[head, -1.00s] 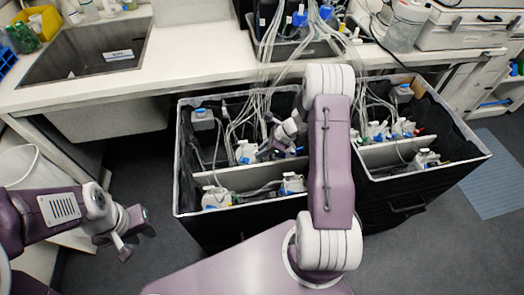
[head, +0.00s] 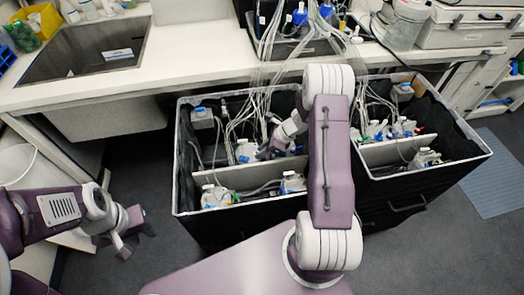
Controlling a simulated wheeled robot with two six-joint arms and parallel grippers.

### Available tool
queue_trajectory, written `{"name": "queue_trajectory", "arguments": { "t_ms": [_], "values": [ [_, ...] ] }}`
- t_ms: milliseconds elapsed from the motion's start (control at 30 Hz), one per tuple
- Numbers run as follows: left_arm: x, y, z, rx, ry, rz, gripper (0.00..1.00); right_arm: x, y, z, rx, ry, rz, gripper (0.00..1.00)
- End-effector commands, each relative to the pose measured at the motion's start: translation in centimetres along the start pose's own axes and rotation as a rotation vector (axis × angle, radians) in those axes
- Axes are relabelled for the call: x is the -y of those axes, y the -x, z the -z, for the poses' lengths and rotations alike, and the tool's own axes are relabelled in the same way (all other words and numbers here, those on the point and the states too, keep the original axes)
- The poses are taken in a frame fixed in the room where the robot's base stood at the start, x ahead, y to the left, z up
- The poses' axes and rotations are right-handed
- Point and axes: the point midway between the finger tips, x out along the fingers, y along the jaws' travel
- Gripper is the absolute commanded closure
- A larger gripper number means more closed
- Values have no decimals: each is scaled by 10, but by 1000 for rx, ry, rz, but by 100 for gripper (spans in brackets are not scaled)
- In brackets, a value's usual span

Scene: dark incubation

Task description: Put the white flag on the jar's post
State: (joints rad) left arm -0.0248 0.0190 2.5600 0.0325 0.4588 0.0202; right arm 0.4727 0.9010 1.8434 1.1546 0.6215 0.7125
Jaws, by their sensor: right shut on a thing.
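My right gripper (head: 270,150) reaches down into the left section of a black open-topped bin (head: 232,178), among bottles and tubes. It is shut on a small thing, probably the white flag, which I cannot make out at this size. A white jar with a blue cap (head: 244,151) stands just left of the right gripper. I cannot tell which jar bears the post. More blue-capped jars stand along the front of this section (head: 216,196) and at its back left (head: 201,118). My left gripper (head: 137,238) is open and empty over the floor, left of the bin.
Thin clear tubes (head: 260,78) run from the bench down into the bins. A second black bin section (head: 447,152) with jars lies to the right. A white bench with a sink (head: 85,50) runs behind. The floor (head: 150,180) left of the bins is clear.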

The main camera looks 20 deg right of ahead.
Motion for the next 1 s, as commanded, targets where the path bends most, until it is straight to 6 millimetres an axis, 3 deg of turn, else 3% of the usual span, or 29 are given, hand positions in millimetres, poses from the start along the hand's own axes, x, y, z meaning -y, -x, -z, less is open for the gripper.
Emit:
{"name": "queue_trajectory", "arguments": {
  "t_ms": [833, 867, 900, 933, 1000],
  "values": [
    [0, -13, -1, 0, 0, 0, 70, 0, -13, 8, 0, 0, 0, 100],
    [0, -13, -1, 0, 0, 0, 70, 0, -13, 8, 0, 0, 0, 71],
    [0, -13, -1, 0, 0, 0, 70, 0, -13, 8, 0, 0, 0, 60],
    [0, -13, -1, 0, 0, 0, 70, 0, -13, 8, 0, 0, 1, 54],
    [0, -13, -1, 0, 0, 0, 70, 1, -13, 8, 0, 0, 2, 54]
  ]
}}
